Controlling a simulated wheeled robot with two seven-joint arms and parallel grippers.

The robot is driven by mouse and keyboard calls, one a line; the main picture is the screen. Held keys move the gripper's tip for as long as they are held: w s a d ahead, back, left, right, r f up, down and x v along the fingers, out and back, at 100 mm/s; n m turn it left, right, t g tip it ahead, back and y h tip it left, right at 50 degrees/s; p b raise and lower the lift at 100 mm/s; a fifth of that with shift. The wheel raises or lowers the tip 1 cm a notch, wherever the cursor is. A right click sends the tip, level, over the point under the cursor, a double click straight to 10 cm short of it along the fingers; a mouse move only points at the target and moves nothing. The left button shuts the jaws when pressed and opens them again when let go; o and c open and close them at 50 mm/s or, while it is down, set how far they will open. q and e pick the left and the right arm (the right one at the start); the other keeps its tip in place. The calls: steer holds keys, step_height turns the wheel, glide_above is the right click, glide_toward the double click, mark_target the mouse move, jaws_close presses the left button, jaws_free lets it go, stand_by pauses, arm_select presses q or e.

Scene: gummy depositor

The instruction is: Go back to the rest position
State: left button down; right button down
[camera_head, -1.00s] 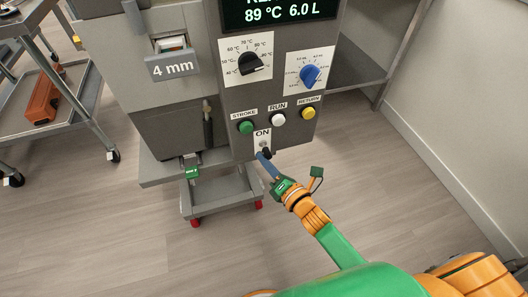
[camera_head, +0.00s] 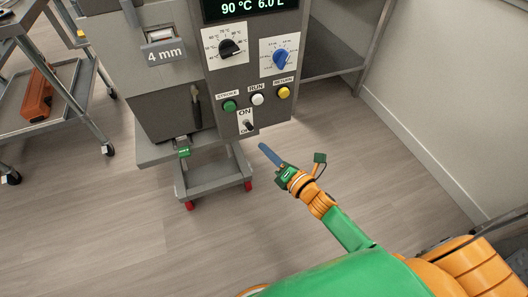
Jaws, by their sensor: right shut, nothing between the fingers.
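My right gripper (camera_head: 268,153) is shut and empty. It hangs in open space in front of the depositor's control panel (camera_head: 219,75), below and right of the ON switch (camera_head: 248,126), clear of it. My right arm comes in from the lower right. The panel's display (camera_head: 248,7) reads 90 °C and 6.0 L. My left gripper is not in the view.
The panel carries a black dial (camera_head: 229,48), a blue dial (camera_head: 281,59), and green (camera_head: 229,106), white (camera_head: 257,99) and yellow (camera_head: 284,92) buttons. A grey cart (camera_head: 213,177) stands under the machine. An orange toolbox (camera_head: 38,97) lies on a shelf at left. The floor around my gripper is clear.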

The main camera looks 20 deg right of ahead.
steer(key=shift+w+f, duration=0.1)
stand_by(0.3)
steer(key=s+d+f+m+g+h, duration=0.2)
steer(key=s+f+m, duration=0.1)
steer(key=f+m, duration=0.3)
steer(key=s+d+f+m+g+h, duration=0.15)
steer(key=s+f+m, duration=0.25)
steer(key=f, duration=0.5)
steer(key=s+d+f+m+g+h, duration=0.15)
steer(key=s+f+m+g, duration=0.55)
steer(key=s+f+m, duration=0.75)
steer(key=s+a+m+g+p, duration=0.15)
steer(key=s+g, duration=0.35)
steer(key=s, duration=1.2)
step_height(320, 180, up, 12)
steer(key=p, duration=1.2)
steer(key=shift+w+d+p, duration=0.25)
steer(key=shift+w+p, duration=0.1)
